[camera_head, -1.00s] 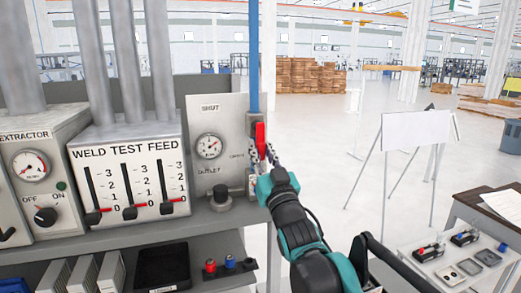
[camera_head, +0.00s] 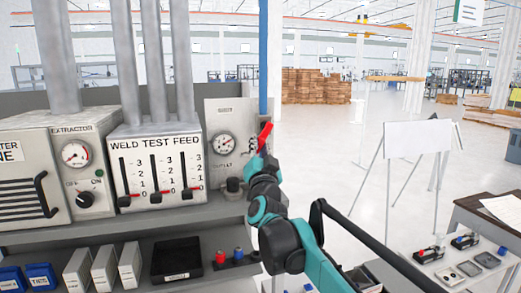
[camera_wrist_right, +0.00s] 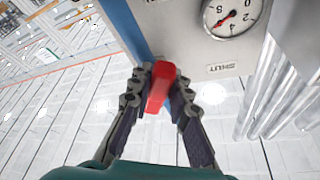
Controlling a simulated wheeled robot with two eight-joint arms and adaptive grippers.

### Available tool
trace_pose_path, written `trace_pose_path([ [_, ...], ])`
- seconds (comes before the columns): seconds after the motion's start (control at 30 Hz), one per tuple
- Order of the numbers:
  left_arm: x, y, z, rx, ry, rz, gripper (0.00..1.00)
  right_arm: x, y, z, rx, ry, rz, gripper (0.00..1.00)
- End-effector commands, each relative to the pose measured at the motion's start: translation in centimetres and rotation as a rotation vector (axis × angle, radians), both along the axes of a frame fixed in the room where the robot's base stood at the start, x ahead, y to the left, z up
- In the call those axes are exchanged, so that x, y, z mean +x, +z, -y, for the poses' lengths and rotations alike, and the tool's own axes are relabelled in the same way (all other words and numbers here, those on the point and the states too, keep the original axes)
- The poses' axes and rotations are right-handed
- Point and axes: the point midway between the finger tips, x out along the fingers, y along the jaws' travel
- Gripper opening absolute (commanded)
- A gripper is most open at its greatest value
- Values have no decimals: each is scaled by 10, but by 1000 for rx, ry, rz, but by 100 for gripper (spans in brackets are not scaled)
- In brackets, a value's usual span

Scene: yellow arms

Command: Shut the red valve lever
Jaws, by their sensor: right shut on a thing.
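The red valve lever (camera_head: 265,135) stands in front of the blue pipe (camera_head: 263,50), beside the grey gauge panel. Its free end leans up and to the right. My right gripper (camera_head: 255,152) is at the lever's lower part, its fingers partly hidden behind my own wrist in the head view. In the right wrist view the red lever (camera_wrist_right: 160,86) sits between the two dark fingers of my right gripper (camera_wrist_right: 159,92), which is shut on it. The pivot of the lever is hidden. My left gripper is in neither view.
The gauge panel (camera_head: 225,120) carries a round gauge (camera_head: 223,144) and a black knob (camera_head: 233,186). Left of it stands the weld test feed box (camera_head: 155,170) with several sliders. A lower shelf holds trays and small parts. Right of the lever is open floor with a white board (camera_head: 418,137).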

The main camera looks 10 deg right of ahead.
Motion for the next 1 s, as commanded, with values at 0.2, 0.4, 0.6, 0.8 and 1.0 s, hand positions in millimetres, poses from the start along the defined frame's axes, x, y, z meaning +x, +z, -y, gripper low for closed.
trace_pose_path([
  [0.2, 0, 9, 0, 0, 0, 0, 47, 0, 9, -2, 205, 1, -6, 0],
  [0.4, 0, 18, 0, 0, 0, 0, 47, 0, 17, -7, 395, 1, -14, 0],
  [0.6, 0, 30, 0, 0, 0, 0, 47, 0, 26, -11, 584, 2, -20, 0],
  [0.8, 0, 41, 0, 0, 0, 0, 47, 0, 34, -14, 759, 0, -25, 0],
  [1.0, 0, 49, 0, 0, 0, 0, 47, 0, 40, -15, 898, 0, -30, 0],
])
